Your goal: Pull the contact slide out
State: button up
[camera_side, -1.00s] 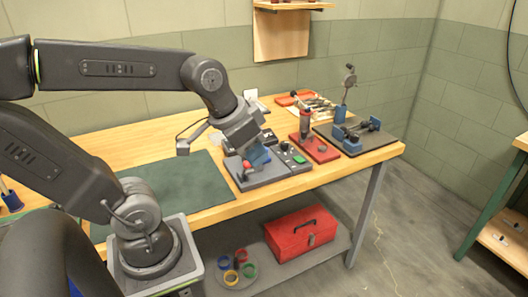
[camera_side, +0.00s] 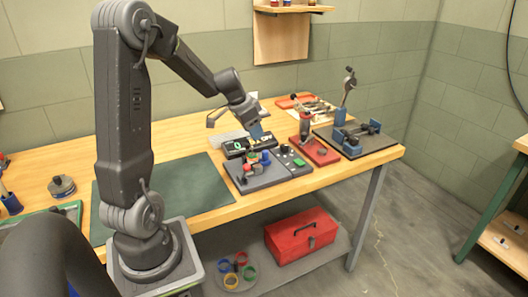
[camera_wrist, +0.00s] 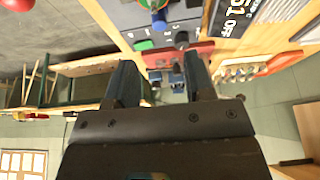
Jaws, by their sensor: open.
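A dark grey base unit (camera_side: 262,180) sits on the workbench, carrying small red, green and blue parts; its blue part (camera_side: 265,158) stands upright. I cannot tell for sure which part is the contact slide. A control box (camera_side: 290,160) with a green button (camera_side: 299,162) adjoins the unit on the right. The green button also shows in the wrist view (camera_wrist: 145,45). My gripper (camera_side: 258,135) is raised above and behind the unit, its blue fingers apart. In the wrist view my gripper (camera_wrist: 160,80) is open, with nothing held between the fingers.
A red fixture (camera_side: 318,150) and a dark plate with blue blocks (camera_side: 375,143) stand to the right. A green mat (camera_side: 190,190) lies clear at left.

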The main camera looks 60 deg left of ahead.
aim_at(264, 151)
jog(key=x, duration=1)
grip_shut()
